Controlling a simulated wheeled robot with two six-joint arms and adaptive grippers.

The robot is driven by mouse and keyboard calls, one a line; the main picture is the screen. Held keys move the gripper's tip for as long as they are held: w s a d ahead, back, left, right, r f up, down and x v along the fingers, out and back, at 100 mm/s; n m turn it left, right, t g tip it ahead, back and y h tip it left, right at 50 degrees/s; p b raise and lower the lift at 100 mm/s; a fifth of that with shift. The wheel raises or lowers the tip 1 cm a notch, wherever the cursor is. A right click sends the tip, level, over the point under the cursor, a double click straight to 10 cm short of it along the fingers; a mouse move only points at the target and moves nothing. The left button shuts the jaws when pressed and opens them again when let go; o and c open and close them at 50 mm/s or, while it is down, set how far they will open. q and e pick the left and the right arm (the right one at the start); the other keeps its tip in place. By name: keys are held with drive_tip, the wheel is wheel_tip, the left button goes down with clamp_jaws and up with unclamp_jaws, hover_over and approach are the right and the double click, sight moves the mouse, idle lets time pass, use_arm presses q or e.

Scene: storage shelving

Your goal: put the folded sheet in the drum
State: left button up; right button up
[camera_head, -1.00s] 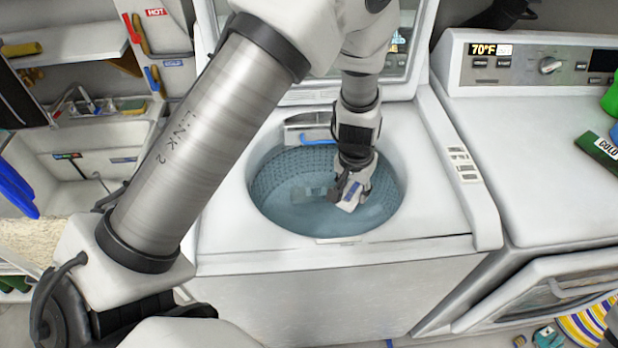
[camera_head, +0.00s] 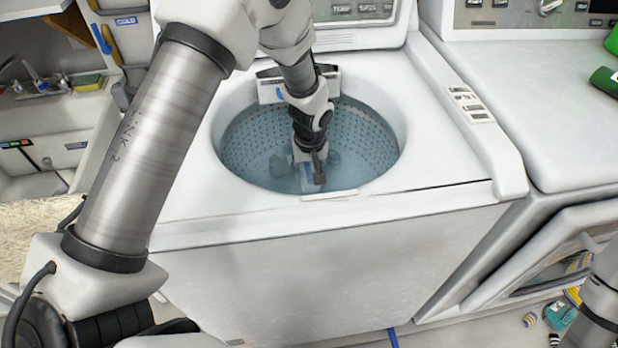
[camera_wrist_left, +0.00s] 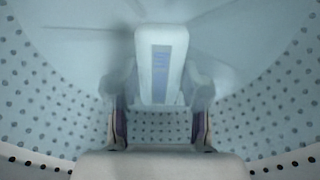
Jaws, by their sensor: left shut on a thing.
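The drum (camera_head: 368,150) is the round tub of the open top-loading washer, with a pale blue, perforated wall. My left gripper (camera_head: 315,181) is down inside it, near the middle. In the head view I cannot make the sheet out clearly behind the gripper. My right gripper is not in view; only part of its arm shows at the lower right.
The washer's white top (camera_head: 430,165) surrounds the opening. A dryer (camera_head: 555,130) stands close on the right, its front door open. A sink (camera_head: 45,165) is at the left. Small items lie on the floor at the lower right.

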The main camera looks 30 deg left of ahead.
sight(309, 174)
use_arm(q)
wheel_tip(309, 174, down, 2)
drive_tip(key=shift+f+b, duration=0.55)
drive_tip(key=shift+f, duration=0.1)
drive_tip(key=o, duration=0.8)
drive_tip(key=shift+r, duration=0.25)
wheel_tip(309, 174, up, 13)
drive_tip(key=s+d+p, duration=0.1)
drive_tip(key=shift+p, duration=0.4)
drive_tip(key=shift+s, duration=0.1)
